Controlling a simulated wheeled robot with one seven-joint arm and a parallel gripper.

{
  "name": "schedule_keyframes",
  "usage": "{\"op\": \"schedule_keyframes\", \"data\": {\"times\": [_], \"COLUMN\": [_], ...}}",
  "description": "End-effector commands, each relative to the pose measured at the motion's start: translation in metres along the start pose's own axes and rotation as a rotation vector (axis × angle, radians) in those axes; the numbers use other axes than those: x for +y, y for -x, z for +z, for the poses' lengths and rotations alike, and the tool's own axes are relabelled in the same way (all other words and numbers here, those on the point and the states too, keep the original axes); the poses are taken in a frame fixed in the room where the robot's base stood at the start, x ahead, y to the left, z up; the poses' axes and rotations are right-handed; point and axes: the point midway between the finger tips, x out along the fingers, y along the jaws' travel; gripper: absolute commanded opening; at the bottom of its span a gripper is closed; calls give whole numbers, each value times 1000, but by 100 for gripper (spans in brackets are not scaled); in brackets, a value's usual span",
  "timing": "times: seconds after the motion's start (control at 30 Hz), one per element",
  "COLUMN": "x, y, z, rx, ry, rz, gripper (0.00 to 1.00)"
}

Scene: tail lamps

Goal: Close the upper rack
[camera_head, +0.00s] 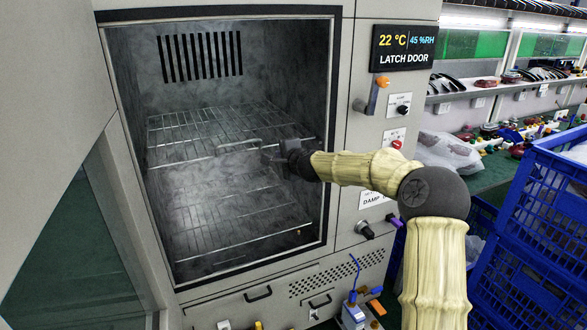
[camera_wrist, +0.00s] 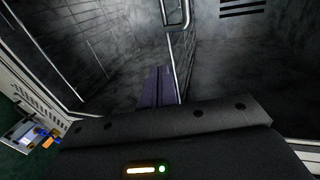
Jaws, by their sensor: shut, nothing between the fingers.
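The upper rack (camera_head: 185,133) is a wire shelf inside the open grey test chamber. A looped metal handle (camera_head: 239,146) is on its front edge; a metal loop, likely this handle, shows at the top of the wrist view (camera_wrist: 187,22). I cannot tell how far the rack stands out from the back wall. My gripper (camera_head: 269,157) is shut and empty, just right of and slightly below the handle. In the wrist view its dark purplish fingers (camera_wrist: 158,72) point towards the chamber interior, close to the loop; contact is unclear.
A lower wire rack (camera_head: 225,235) sits below. The chamber's right frame (camera_head: 334,130) is close beside my arm. The display (camera_head: 403,47) reads "LATCH DOOR". Knobs (camera_head: 365,230) protrude from the right panel. Blue crates (camera_head: 545,210) stand at the right.

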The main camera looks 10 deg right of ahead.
Motion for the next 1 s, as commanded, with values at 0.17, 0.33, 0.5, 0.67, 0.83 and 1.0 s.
{"op": "schedule_keyframes", "data": {"times": [0.17,0.33,0.5,0.67,0.83,1.0], "x": [3,3,1,0,0,18], "y": [31,58,71,73,73,76], "z": [-4,-6,-5,-4,-4,14], "rx": [6,9,6,5,5,-22], "ry": [1,-1,-2,-3,-2,92], "rz": [-1,-1,0,0,1,54], "gripper": [0,0,0,0,0,0]}}
